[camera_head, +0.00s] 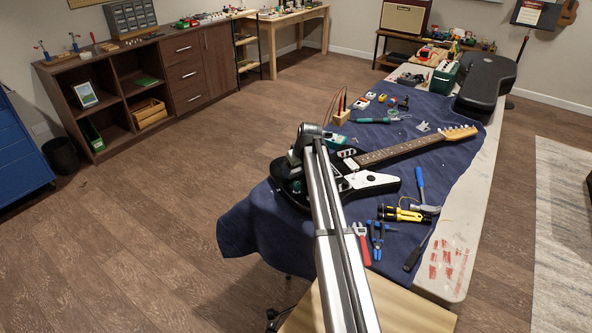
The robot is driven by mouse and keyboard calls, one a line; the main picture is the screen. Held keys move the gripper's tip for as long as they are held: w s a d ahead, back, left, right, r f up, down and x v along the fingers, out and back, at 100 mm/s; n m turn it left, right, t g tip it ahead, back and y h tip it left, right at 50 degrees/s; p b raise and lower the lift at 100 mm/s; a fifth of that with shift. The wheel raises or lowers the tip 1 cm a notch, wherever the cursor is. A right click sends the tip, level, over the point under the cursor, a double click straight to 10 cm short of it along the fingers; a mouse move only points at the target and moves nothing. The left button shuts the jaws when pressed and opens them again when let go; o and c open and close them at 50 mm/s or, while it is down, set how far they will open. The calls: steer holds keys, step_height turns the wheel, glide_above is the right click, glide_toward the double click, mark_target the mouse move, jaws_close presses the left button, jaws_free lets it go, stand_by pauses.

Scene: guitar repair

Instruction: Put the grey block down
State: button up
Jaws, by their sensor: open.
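I cannot make out the grey block in the head view; it may be hidden behind my arm. My gripper (296,186) points down at the end of my arm, over the body of a black electric guitar (373,180) with a white pickguard. The gripper is small and partly covered by my arm links. It is open, and I see nothing held in it. I cannot tell whether it touches the guitar. The guitar lies on a dark blue cloth (262,225), with its neck towards the upper right.
A hammer (421,186), a yellow-black torch (402,213), a red wrench (361,241) and blue pliers (377,239) lie right of my arm. A wooden holder (341,116) and a teal tool (371,120) are beyond the guitar. A black case (487,79) lies at the far end. The cloth's near left is bare.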

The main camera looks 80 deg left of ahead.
steer(key=v, duration=1.1)
steer(key=shift+r, duration=0.35)
steer(key=shift+d, duration=0.15)
